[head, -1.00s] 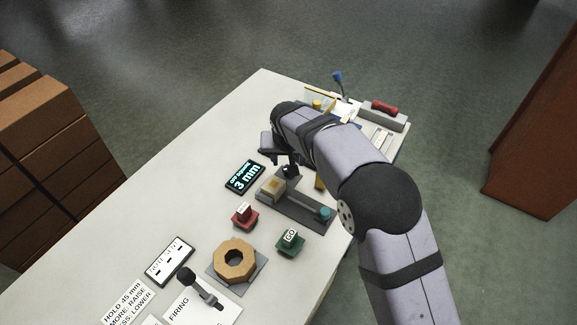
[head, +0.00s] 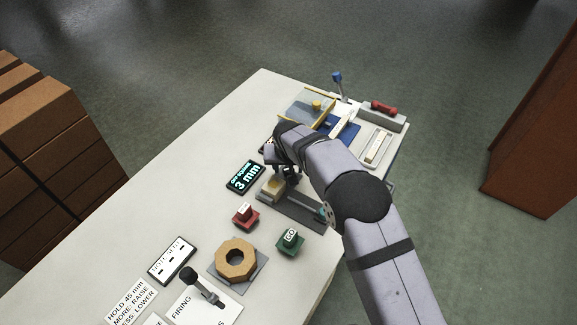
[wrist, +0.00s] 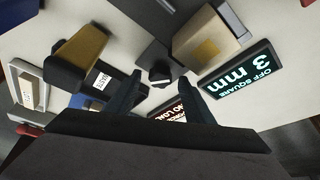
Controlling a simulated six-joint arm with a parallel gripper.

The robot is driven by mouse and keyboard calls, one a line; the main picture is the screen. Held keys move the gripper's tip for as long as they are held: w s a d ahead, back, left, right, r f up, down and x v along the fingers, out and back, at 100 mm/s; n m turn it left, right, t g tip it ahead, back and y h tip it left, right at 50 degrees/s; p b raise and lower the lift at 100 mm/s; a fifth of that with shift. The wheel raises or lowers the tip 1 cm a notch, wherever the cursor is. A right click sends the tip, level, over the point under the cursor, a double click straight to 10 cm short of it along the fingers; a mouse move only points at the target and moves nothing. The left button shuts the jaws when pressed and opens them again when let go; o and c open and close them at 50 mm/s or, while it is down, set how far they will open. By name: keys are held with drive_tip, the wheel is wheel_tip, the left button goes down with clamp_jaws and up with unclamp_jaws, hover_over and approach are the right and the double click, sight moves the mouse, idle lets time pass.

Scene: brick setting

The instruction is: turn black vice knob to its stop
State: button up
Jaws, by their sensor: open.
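The black vice knob (wrist: 160,73) shows in the wrist view, with a pale mark on its top. It stands just ahead of and between the fingertips of my gripper (wrist: 161,88), which is open and empty; I cannot tell whether either finger touches it. The grey vice (head: 300,208) holds a tan block (head: 270,189), also seen beside the knob in the wrist view (wrist: 207,42). In the head view my gripper (head: 284,170) is over the vice's far end and hides the knob. A display (head: 245,177) reads "OFF SQUARE 3 mm".
A red button (head: 245,216), a green GO button (head: 290,242) and a tan octagonal ring (head: 236,259) stand nearer on the white table (head: 190,190). A black lever (head: 200,285) is at the front. Trays and a red-handled tool (head: 384,107) lie at the far end.

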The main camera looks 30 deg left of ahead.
drive_tip(key=c, duration=1)
drive_tip(key=shift+c, duration=0.2)
drive_tip(key=n+g+y, duration=0.1)
drive_tip(key=n, duration=0.3)
drive_tip(key=shift+w+d+b, duration=0.1)
drive_tip(key=shift+b, duration=0.3)
drive_tip(key=shift+n+g+y+b, duration=0.35)
drive_tip(key=shift+n+b, duration=0.3)
drive_tip(key=shift+n, duration=0.45)
